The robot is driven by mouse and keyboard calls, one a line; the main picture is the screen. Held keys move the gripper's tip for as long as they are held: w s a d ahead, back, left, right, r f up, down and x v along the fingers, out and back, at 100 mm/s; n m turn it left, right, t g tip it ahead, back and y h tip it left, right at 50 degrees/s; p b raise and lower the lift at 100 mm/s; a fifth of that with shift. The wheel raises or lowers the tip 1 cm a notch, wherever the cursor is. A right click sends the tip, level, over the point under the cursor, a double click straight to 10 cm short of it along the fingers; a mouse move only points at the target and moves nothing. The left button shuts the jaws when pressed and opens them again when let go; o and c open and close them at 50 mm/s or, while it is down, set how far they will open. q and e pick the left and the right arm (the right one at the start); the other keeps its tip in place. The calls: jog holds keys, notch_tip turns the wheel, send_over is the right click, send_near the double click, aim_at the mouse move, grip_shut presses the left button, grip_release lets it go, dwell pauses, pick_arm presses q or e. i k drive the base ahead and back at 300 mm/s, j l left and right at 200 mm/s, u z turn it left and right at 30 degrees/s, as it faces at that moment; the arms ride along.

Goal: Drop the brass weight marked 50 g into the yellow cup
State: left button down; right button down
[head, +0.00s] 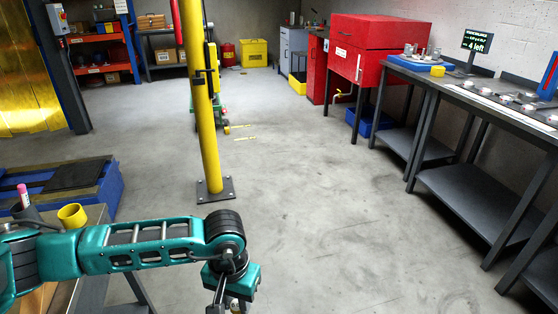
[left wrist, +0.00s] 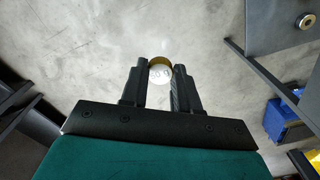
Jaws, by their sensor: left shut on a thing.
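My left gripper (head: 226,298) hangs at the bottom of the head view, over the floor. A yellow cup (head: 72,215) stands on the bench at the lower left, behind my left forearm. Another small yellow cup-like thing (head: 437,71) is on the right-hand workbench. My right gripper is not in view.
A yellow post (head: 200,110) rises from the floor beyond my left arm. A red cabinet (head: 375,45) and dark workbenches (head: 480,115) with a display reading "4 left" (head: 477,41) line the right. The grey floor (head: 320,200) between is clear.

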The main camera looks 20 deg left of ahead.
aim_at(76, 221)
jog(key=i+j+u, duration=0.1)
jog(key=i+u, duration=0.35)
jog(key=u, duration=0.25)
jog(key=i+u, duration=0.55)
jog(key=i, duration=0.25)
